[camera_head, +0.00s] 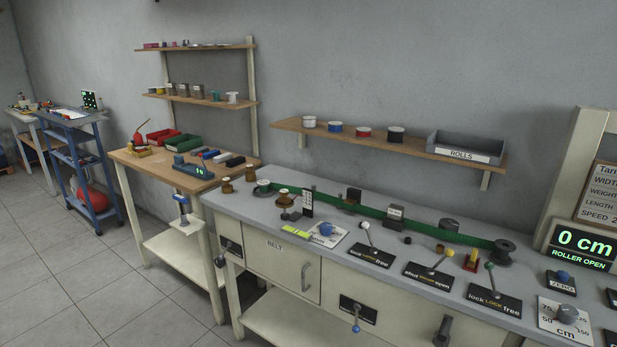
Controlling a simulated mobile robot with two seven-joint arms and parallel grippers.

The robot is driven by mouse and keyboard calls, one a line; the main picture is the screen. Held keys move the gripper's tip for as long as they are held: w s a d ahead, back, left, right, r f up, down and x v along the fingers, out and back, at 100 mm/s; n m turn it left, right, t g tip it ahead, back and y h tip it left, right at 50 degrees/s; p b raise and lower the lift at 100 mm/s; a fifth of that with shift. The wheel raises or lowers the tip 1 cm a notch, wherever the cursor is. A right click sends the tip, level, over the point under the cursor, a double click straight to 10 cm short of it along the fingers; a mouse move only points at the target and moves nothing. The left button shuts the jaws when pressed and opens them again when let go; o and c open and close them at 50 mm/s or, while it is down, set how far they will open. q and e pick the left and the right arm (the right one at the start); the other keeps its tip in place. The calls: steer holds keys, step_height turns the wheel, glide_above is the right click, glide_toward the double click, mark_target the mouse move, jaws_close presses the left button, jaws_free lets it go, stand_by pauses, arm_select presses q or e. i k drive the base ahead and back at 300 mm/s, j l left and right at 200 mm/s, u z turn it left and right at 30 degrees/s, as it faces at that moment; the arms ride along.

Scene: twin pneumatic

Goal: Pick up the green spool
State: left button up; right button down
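A small green, spool-like item (215,96) stands on the lower of the two left wall shelves, near a white spool (233,98); it is too small to be sure it is a spool. On the right wall shelf (440,153) stand a white spool (309,122), a blue spool (335,128), a red spool (364,132) and a black spool (396,134); none of these is green. Neither of my grippers shows in this view.
A grey bench (380,236) holds a green belt (370,212), levers and knobs. A grey ROLLS bin (464,148) sits on the right shelf. A wooden table (190,183) with red and green trays stands left. Tiled floor (90,270) is clear at front left.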

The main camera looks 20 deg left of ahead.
mark_target(264, 183)
steer(key=i+j, duration=0.25)
steer(key=j, duration=0.2)
steer(key=i+j+u, duration=0.15)
steer(key=j, duration=0.35)
steer(key=i+j, duration=0.3)
steer(key=j, duration=0.15)
steer(key=i+j+u, duration=0.15)
steer(key=i+j, duration=0.15)
steer(key=j, duration=0.15)
